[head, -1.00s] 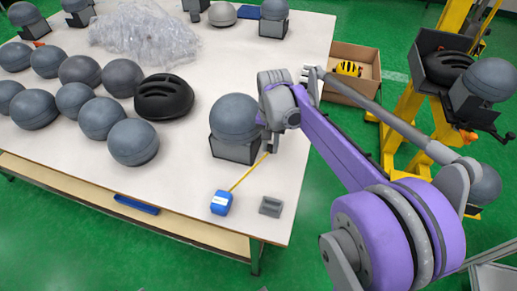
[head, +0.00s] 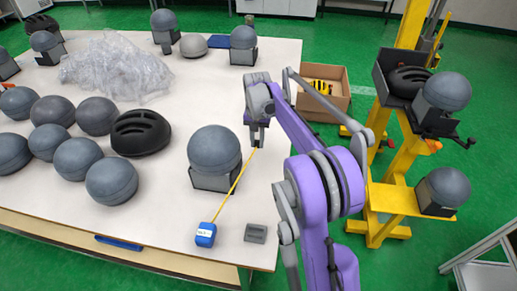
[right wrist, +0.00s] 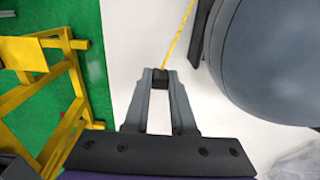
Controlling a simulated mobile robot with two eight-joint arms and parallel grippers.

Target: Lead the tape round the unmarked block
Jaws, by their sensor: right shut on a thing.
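The blue tape case (head: 206,234) lies near the table's front edge. A yellow tape (head: 230,193) runs from it, taut and straight, past the right side of a grey round headform block (head: 214,150) on a dark base. I see no mark on this block. My right gripper (head: 256,140) is shut on the tape's dark end, to the right of the block and level with its upper part in the picture. In the right wrist view the fingertips (right wrist: 160,75) close on the dark end tab, with the tape (right wrist: 179,33) leading away and the block (right wrist: 275,50) at right, apart from the fingers. My left gripper is out of view.
A small grey block (head: 255,233) lies right of the tape case. Several loose grey balls and a black helmet (head: 140,132) lie to the left. Crumpled clear plastic (head: 115,62) lies behind. A cardboard box (head: 325,90) and yellow tower (head: 385,200) stand right of the table.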

